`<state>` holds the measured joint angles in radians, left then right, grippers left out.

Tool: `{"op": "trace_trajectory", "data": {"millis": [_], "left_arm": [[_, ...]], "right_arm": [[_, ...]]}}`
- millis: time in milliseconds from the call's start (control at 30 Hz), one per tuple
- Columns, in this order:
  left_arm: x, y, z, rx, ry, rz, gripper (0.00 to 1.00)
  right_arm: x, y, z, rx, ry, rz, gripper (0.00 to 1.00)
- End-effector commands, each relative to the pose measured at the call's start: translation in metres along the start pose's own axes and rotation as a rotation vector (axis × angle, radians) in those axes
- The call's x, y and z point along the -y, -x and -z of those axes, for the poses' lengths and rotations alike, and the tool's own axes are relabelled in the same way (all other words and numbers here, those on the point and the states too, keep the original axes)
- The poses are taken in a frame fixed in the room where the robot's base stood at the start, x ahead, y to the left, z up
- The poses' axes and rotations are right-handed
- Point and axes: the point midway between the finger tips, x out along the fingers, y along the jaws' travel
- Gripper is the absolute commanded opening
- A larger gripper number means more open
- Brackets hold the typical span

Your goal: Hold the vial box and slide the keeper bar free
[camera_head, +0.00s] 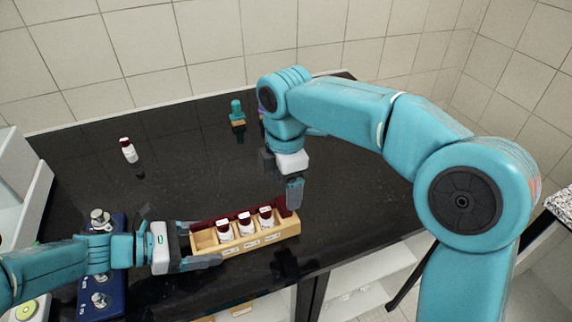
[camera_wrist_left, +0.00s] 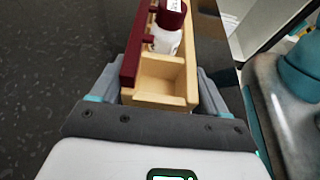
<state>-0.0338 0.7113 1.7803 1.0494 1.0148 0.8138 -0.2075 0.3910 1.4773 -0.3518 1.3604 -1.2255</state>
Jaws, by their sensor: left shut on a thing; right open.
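The wooden vial box (camera_head: 265,240) stands near the counter's front edge and holds white vials (camera_head: 246,227) with dark red caps. Its leftmost compartment is empty; this also shows in the left wrist view (camera_wrist_left: 155,87). The dark red keeper bar (camera_head: 208,222) runs along the box's back side and shows in the left wrist view (camera_wrist_left: 132,55). My left gripper (camera_head: 204,245) is shut on the box's left end, one finger on each long side. My right gripper (camera_head: 294,190) is open, pointing down at the bar's right end; whether it touches is unclear.
A loose vial (camera_head: 129,152) stands at the back left of the black counter (camera_head: 180,180). A blue tray (camera_head: 117,285) with metal knobs lies at the left. A small teal and wooden object (camera_head: 237,122) stands at the back. Counter space behind the box is clear.

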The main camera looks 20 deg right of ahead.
Motion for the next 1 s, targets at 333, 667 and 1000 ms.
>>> {"op": "trace_trajectory", "data": {"millis": [333, 667, 1000], "left_arm": [[0.001, -0.001, 0.000, -0.001, -0.001, 0.003, 0.30], [0.001, -0.001, 0.000, -0.001, -0.002, 0.004, 0.30], [0.001, -0.001, 0.000, -0.001, -0.002, 0.004, 0.88]], "right_arm": [[0.000, 0.065, 0.000, 0.000, 0.000, -0.002, 0.76], [0.000, 0.073, 0.000, 0.001, 0.001, 0.001, 0.76], [0.000, 0.073, 0.000, 0.001, 0.000, 0.001, 0.76]]}}
